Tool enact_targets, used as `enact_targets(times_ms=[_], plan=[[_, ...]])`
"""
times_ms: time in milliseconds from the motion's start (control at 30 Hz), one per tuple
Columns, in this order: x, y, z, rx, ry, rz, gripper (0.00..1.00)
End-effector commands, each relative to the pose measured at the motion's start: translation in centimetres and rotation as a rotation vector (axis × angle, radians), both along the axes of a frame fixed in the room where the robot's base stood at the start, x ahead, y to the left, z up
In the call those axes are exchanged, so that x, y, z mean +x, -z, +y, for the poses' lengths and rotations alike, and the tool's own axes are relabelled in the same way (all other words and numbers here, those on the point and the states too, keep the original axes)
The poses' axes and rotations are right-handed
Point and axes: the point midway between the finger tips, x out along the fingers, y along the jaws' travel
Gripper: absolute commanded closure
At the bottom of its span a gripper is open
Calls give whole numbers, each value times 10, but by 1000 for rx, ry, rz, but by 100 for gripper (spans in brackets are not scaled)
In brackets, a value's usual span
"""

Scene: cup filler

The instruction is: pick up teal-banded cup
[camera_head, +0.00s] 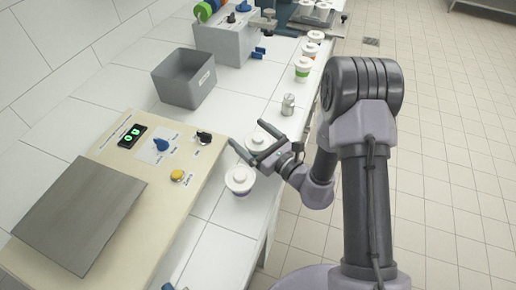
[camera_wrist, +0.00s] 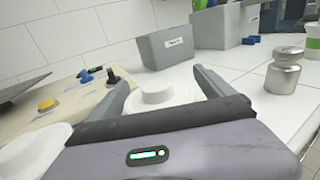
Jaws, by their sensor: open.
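My gripper (camera_head: 246,132) is open around a white-lidded cup (camera_head: 257,142), with one finger on each side. In the wrist view the fingers (camera_wrist: 163,82) stand apart beside this cup's round white lid and knob (camera_wrist: 158,92). The cup's band is hidden by the lid and my gripper, so I cannot tell its colour. I cannot tell whether the fingers touch it. A second white-lidded cup (camera_head: 239,179) with a purple-blue band stands just nearer; its lid (camera_wrist: 35,145) shows at the lower left of the wrist view. No teal band is clearly visible.
A cream scale panel (camera_head: 110,150) with a steel plate lies to the left. A metal weight (camera_head: 288,105) stands beyond the cup, near the counter edge. Farther back are a green-banded cup (camera_head: 303,70), other lidded cups (camera_head: 315,37) and a grey bin (camera_head: 186,78).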

Motion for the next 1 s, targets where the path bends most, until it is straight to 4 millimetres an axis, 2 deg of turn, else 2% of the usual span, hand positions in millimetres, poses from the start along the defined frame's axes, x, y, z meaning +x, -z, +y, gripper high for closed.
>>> enact_targets(times_ms=[100, 567, 1000], plan=[[0, 0, 0, 0, 0, 0, 8], [-1, 0, 0, 0, -1, 0, 98], [-1, -5, 0, 0, -1, 0, 100]])
